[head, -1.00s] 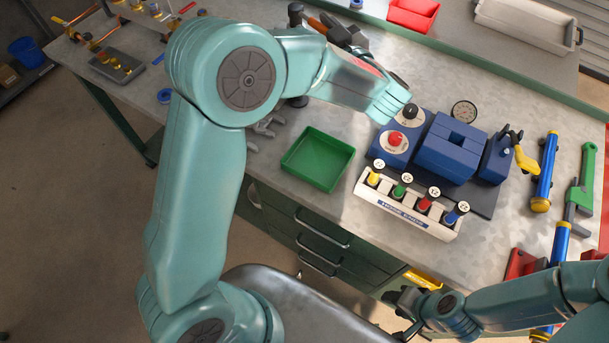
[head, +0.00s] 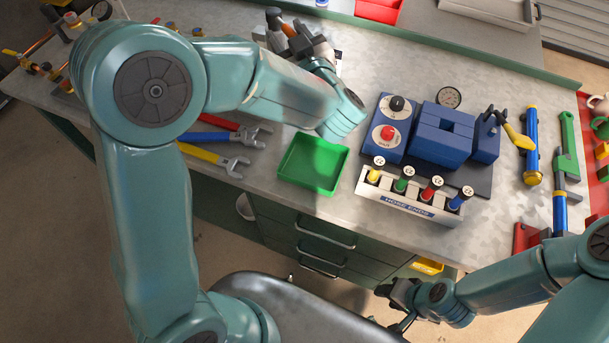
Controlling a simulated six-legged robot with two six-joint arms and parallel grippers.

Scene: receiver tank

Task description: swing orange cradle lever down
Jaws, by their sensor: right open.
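An orange lever-like part (head: 288,30) shows at the back of the bench, left of the red bin, beside a black upright knob. I cannot make out its whole shape or the cradle around it. My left arm crosses in front, and its wrist stands over the bench behind the green tray. A dark, blurred shape just right of the orange part looks like my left gripper (head: 312,46); its fingers are largely hidden, and I cannot tell whether it touches the lever. My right gripper (head: 398,296) is open and empty, low in front of the bench.
A green tray (head: 313,164) sits at the front edge, with wrenches (head: 218,157) to its left. A blue fixture (head: 443,135) and a white rack of hose ends (head: 408,210) stand right of it. A red bin (head: 378,11) is behind. Bare bench lies around the tray.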

